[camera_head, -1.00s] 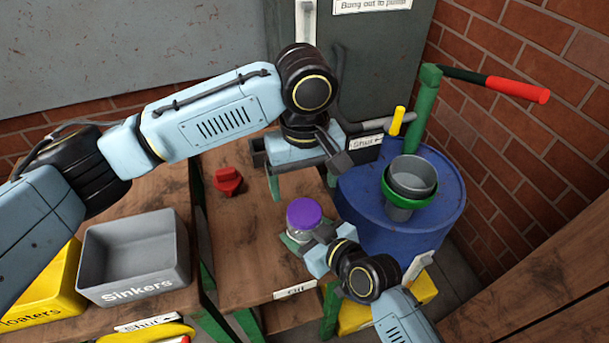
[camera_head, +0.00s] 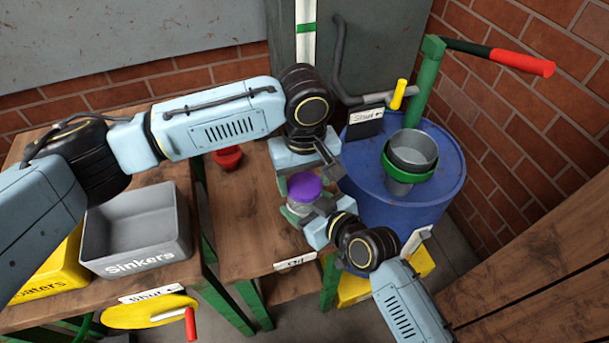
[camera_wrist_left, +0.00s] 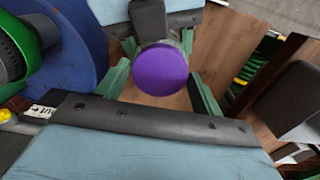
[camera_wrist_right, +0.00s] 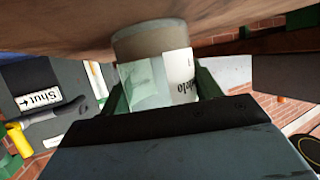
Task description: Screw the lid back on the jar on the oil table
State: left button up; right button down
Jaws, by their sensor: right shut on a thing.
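The jar (camera_head: 297,209) is on the oil table (camera_head: 240,230) near its right edge, with the purple lid (camera_head: 304,187) on top. I cannot tell whether the lid is threaded tight. My right gripper (camera_wrist_right: 160,95) is shut on the jar, its fingers on both sides of the labelled body. My left gripper (camera_wrist_left: 163,88) is over the jar, open, with its green fingers spread to either side of the purple lid (camera_wrist_left: 160,69). They look apart from the lid. The left gripper's body partly hides the back of the jar area in the head view.
A red object (camera_head: 228,158) sits at the back of the oil table. The grey Sinkers bin (camera_head: 137,265) and a yellow bin (camera_head: 45,275) stand left. A blue drum (camera_head: 430,200) with a green-ringed cup (camera_head: 411,155) stands close on the right. The table's front middle is clear.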

pick_arm(q)
jog(key=c, duration=0.7)
jog(key=m, duration=0.3)
jog(key=o, duration=1.1)
jog(key=shift+c, duration=0.2)
jog(key=shift+r, duration=0.1)
